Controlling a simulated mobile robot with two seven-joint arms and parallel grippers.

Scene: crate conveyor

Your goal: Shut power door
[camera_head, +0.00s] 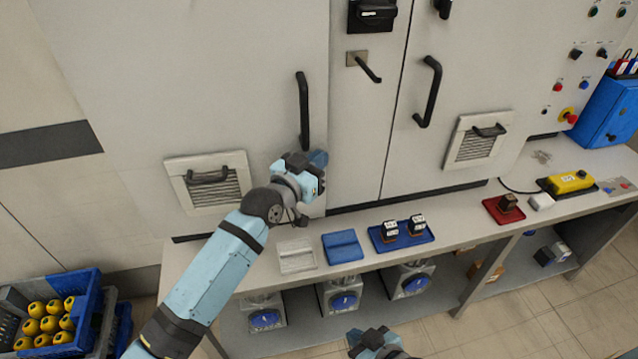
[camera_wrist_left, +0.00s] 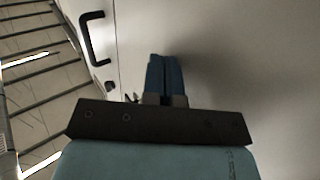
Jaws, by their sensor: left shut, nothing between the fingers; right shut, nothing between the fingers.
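The grey cabinet's left door (camera_head: 240,95) has a black vertical handle (camera_head: 304,110) near its right edge. The door looks nearly flush with the centre panel; I cannot tell if a small gap remains. My left gripper (camera_head: 318,160) is shut and empty, just below that handle, at the door's lower right. In the left wrist view its blue fingers (camera_wrist_left: 165,75) point at the pale door surface (camera_wrist_left: 240,50); contact cannot be told. A black handle (camera_wrist_left: 93,40) shows at upper left there. My right gripper (camera_head: 370,338) is shut and empty at the bottom, clear of the cabinet.
A second door (camera_head: 455,75) has its own black handle (camera_head: 428,92). A small lever (camera_head: 368,68) sits on the centre panel. A shelf below the doors carries a blue tray (camera_head: 400,243), a red tray (camera_head: 503,210) and a yellow control box (camera_head: 570,181). A blue crate (camera_head: 88,285) stands lower left.

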